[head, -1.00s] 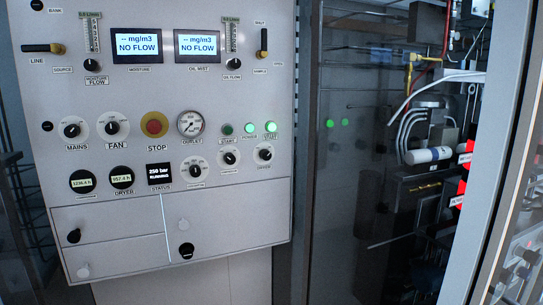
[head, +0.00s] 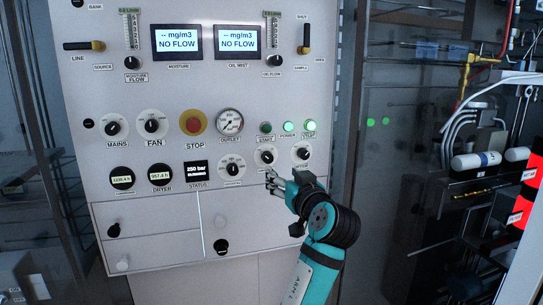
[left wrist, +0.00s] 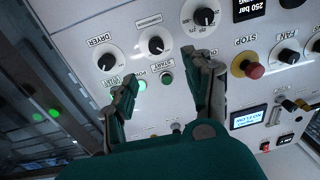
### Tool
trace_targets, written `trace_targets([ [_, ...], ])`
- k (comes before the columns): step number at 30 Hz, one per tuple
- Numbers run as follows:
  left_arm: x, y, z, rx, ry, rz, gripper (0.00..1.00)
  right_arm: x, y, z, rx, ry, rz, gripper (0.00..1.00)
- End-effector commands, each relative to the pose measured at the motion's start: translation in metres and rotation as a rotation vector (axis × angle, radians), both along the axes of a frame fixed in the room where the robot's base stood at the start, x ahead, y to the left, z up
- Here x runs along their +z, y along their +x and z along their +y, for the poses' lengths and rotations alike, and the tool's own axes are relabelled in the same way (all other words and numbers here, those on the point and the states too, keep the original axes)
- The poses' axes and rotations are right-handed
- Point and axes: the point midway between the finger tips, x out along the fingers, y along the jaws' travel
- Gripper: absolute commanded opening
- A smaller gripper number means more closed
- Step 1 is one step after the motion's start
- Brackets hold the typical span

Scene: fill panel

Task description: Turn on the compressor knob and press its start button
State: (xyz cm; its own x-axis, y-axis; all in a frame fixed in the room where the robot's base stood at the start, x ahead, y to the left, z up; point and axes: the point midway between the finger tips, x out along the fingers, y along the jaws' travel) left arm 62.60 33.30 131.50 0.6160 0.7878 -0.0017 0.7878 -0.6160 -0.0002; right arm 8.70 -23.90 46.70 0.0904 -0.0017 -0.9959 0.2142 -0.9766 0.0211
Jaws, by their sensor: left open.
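The compressor knob (head: 266,157) is a black knob on a white dial, low on the grey panel. It also shows in the left wrist view (left wrist: 155,45), labelled COMPRESSOR, beyond the fingertips. The START button (head: 265,128) is dark green, above the knob; in the left wrist view it sits between my fingers (left wrist: 167,78). My left gripper (head: 271,181) is open and empty, just below the compressor knob in the head view. I cannot tell whether it touches the panel. My right gripper is not in view.
The DRYER knob (head: 303,153) is right of the compressor knob. The lit green POWER lamp (head: 288,127) is beside START and partly behind a finger in the wrist view. A red STOP button (head: 193,123) is further left. Pipes and a white cylinder (head: 476,160) stand at right.

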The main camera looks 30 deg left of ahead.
Motion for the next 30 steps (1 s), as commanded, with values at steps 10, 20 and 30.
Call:
trace_targets([
  [10,0.005,0.047,0.060,0.001,0.003,0.003,0.52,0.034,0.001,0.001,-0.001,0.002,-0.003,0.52],
  [20,0.002,0.072,0.091,-0.002,0.002,0.000,0.52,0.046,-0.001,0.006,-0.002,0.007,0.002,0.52],
  [30,0.000,0.074,0.093,-0.003,0.001,0.000,0.51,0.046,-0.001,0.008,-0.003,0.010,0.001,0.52],
])
